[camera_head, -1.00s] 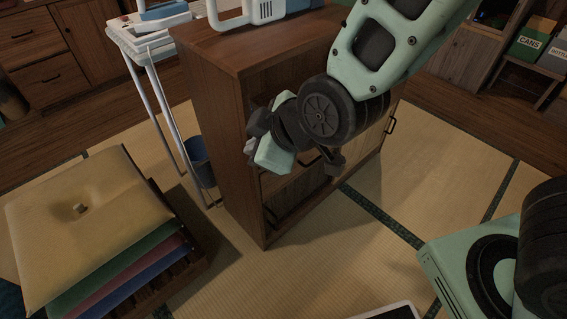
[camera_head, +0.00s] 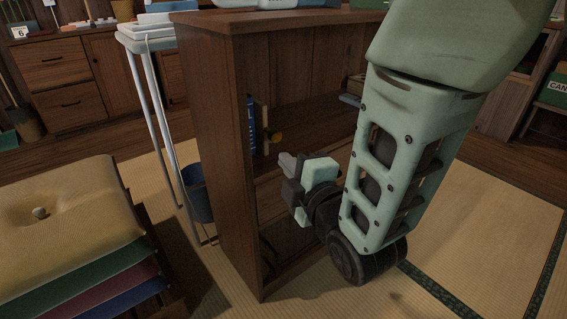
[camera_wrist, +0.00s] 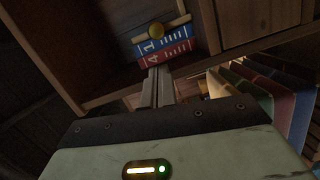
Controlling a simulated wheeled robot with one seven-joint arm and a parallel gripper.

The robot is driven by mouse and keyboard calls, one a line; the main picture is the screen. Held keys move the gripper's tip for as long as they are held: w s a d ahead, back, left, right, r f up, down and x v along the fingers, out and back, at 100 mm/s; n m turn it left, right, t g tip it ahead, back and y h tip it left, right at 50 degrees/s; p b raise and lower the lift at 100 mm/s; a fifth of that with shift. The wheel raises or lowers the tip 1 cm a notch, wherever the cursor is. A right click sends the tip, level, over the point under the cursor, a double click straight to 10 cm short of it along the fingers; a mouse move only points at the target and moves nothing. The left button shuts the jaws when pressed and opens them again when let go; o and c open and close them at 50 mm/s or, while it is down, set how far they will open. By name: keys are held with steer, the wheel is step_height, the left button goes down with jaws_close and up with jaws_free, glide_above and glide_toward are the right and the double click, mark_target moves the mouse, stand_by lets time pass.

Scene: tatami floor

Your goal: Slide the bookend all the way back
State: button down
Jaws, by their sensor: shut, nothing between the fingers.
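The bookend (camera_head: 266,130) is a thin pale upright with a round yellow knob (camera_head: 276,136). It stands on the cabinet's upper shelf beside a blue book (camera_head: 251,124), near the left side wall. In the wrist view the knob (camera_wrist: 155,30) and the pale bookend bar (camera_wrist: 178,22) show above a blue volume (camera_wrist: 152,46) marked 1 and a red volume (camera_wrist: 152,60) marked 4. My gripper (camera_head: 284,160) is shut and empty, in front of the cabinet opening, just below and right of the knob in the picture. In the wrist view its fingertips (camera_wrist: 159,72) point toward the books. Contact cannot be told.
The wooden cabinet (camera_head: 207,130) has a side wall close left of my gripper. Another object (camera_head: 352,99) lies on the shelf at right, partly behind my arm. Stacked cushions (camera_head: 70,215) stand at left, and a white stand (camera_head: 150,100) with a blue bin is behind.

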steer(key=b+x, duration=0.3)
steer(key=x, duration=0.6)
steer(key=shift+w, duration=0.15)
